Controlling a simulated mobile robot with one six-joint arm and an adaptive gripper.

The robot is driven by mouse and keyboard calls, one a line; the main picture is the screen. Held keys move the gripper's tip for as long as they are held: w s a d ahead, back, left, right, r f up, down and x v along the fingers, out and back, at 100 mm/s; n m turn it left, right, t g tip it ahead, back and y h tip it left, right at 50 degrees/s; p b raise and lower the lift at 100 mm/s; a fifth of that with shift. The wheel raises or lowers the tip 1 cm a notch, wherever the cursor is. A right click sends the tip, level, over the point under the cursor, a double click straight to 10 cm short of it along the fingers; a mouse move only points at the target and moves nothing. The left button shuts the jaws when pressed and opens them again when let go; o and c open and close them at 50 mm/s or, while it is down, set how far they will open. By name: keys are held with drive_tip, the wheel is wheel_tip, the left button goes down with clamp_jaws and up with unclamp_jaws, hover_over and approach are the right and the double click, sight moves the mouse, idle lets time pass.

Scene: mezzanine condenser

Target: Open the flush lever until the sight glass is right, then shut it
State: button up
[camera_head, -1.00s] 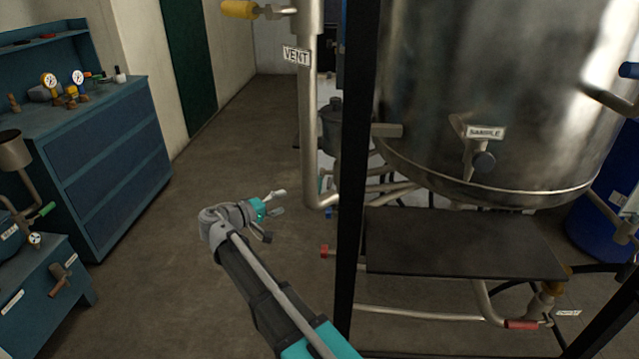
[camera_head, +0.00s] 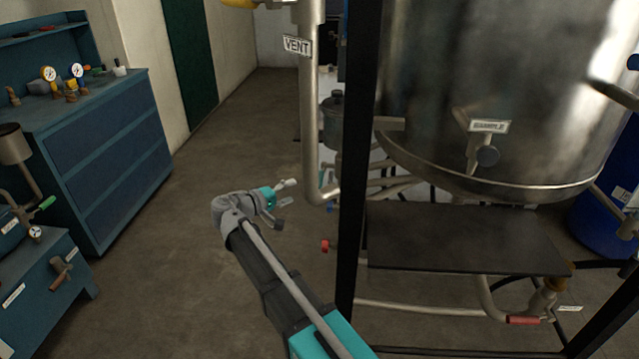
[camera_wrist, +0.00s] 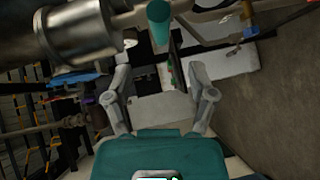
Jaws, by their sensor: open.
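My gripper (camera_head: 288,192) is open and empty, held left of the black frame and the vent pipe. In the wrist view its two fingers (camera_wrist: 161,72) stand apart with nothing between them. I cannot tell which lever is the flush lever, and no sight glass is clear to me. A red-handled lever (camera_head: 522,320) sits on the pipework at lower right, beside a small tag (camera_head: 569,308) too small to read. A red knob (camera_head: 325,246) is left of the black post. In the wrist view a teal cylinder (camera_wrist: 158,20) hangs ahead of the fingers.
A steel tank (camera_head: 470,80) marked SAMPLE stands in a black frame (camera_head: 352,190) on the right. A VENT pipe (camera_head: 309,110) runs down beside it. Blue drawers (camera_head: 110,150) and a blue bench (camera_head: 40,290) are on the left. Floor between is clear (camera_head: 150,270).

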sight(320, 177)
drive_tip(key=b+x, duration=0.1)
drive_tip(key=x, duration=1)
drive_tip(key=shift+s, duration=0.1)
clamp_jaws()
